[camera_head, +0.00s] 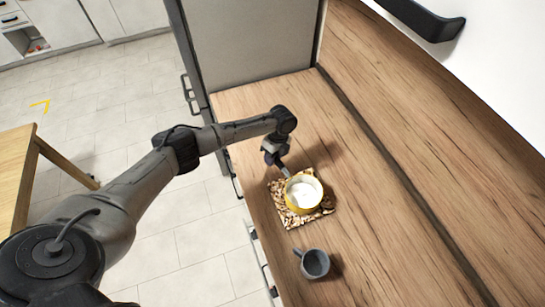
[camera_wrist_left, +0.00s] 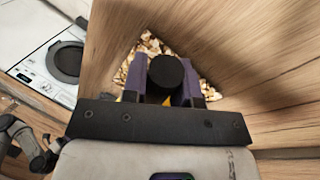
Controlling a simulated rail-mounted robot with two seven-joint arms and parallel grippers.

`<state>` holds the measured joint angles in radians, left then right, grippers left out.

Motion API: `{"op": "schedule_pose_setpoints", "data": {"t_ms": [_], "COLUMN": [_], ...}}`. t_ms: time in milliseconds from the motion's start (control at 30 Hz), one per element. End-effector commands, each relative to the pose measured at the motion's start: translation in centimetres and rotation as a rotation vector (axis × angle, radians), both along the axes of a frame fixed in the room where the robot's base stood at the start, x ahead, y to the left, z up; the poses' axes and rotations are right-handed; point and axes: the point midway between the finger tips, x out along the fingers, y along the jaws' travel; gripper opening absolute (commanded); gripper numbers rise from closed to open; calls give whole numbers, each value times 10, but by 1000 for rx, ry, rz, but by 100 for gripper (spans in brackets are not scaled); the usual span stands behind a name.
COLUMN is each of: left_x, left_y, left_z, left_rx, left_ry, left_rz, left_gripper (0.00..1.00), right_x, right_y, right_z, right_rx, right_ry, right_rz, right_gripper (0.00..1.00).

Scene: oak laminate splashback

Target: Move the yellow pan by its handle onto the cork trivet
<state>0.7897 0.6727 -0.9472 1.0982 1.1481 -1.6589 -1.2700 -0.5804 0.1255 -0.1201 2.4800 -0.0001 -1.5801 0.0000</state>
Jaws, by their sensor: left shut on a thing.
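The yellow pan (camera_head: 304,194), pale inside, is over the cork trivet (camera_head: 288,217) on the wooden counter. The trivet shows around it on several sides. I cannot tell whether the pan's base touches it. My left gripper (camera_head: 283,169) is at the pan's far left side, shut on its handle. In the left wrist view the purple fingers (camera_wrist_left: 165,92) sit on either side of a dark round handle end (camera_wrist_left: 165,73), with a bit of yellow below. The mottled trivet (camera_wrist_left: 150,44) shows behind them. The pan's bowl is mostly hidden there.
A grey mug (camera_head: 315,263) stands on the counter nearer than the trivet. A tall grey panel (camera_head: 250,45) rises at the counter's far end. The counter's left edge is close to the trivet. The counter to the right is clear.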

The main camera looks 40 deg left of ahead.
Motion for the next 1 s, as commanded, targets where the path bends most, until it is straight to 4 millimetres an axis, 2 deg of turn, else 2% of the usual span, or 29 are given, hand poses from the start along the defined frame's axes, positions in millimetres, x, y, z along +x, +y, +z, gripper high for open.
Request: {"op": "schedule_pose_setpoints", "data": {"t_ms": [67, 100, 400, 667, 1000], "left_x": [1, 1, 0, -1, 1], "left_y": [0, 0, 0, 1, 17], "left_z": [1, 1, 0, -1, -1], "left_rx": [-2, -2, 0, 2, 2], "left_ry": [-1, -1, 0, 2, 1], "left_rz": [0, 0, 0, 0, 2], "left_gripper": [0, 30, 57, 57, 57], "right_x": [0, 0, 0, 0, 0], "right_y": [0, 0, 0, 2, 3], "right_z": [0, 0, 0, 0, -5], "right_rx": [-1, -1, 1, 7, 9], "right_ry": [0, 0, 0, 0, 0], "right_rz": [1, 1, -1, -4, -6], "right_gripper": [43, 43, 43, 43, 43]}}
